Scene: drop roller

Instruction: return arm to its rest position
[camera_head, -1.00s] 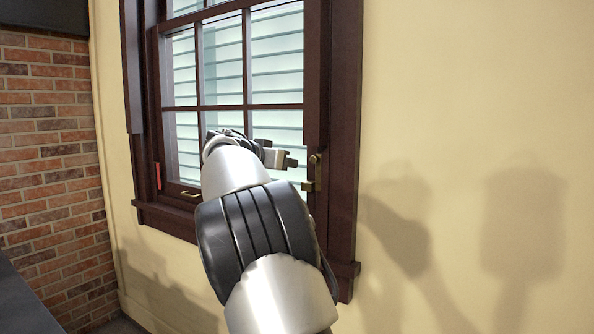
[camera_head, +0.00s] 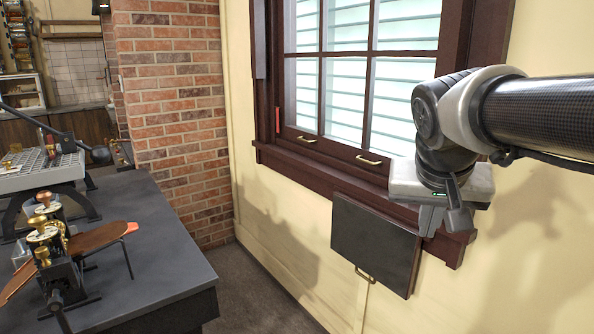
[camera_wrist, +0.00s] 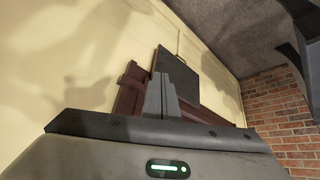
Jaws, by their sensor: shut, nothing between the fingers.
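My gripper (camera_head: 446,221) is at the right of the head view, pointing down in front of the window's right side and sill. Its fingers are together with nothing between them. The fingers also show in the wrist view (camera_wrist: 161,97), close together at the middle. My arm reaches in from the right edge of the head view. Part of the window frame and sill is hidden behind my arm and gripper.
A dark panel with a brass handle (camera_head: 375,243) hangs below the window sill (camera_head: 300,165), just left of my gripper. A dark table (camera_head: 165,262) with brass-topped devices stands at the left. A brick wall (camera_head: 175,120) is behind it. Floor between table and wall is clear.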

